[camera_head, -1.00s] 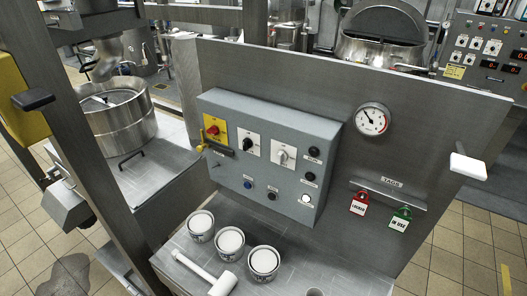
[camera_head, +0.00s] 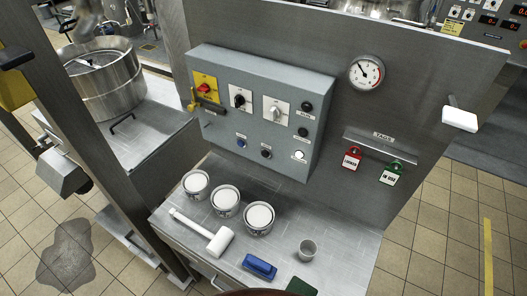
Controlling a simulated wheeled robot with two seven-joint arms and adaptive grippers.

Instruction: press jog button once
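A grey control box (camera_head: 262,108) is fixed to the upright metal panel. Its lower row has a blue button (camera_head: 241,142), a black button (camera_head: 265,152) and a white button (camera_head: 299,155). Two dark round fittings, an upper one (camera_head: 306,105) and a lower one (camera_head: 303,131), sit on its right side. The small labels are too blurred to tell which button is jog. A red switch on a yellow plate (camera_head: 204,88) and two rotary selectors, one black (camera_head: 239,97) and one light (camera_head: 276,110), sit above. Neither of my grippers is in view.
Below the box, a metal bench (camera_head: 300,222) holds several white-topped tubs (camera_head: 226,199), a white mallet (camera_head: 207,234), a grey cup (camera_head: 307,249) and a blue brush-like block (camera_head: 260,266). A gauge (camera_head: 366,72) and red and green tags are to the right. A white block (camera_head: 459,118) juts from the panel's right edge.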

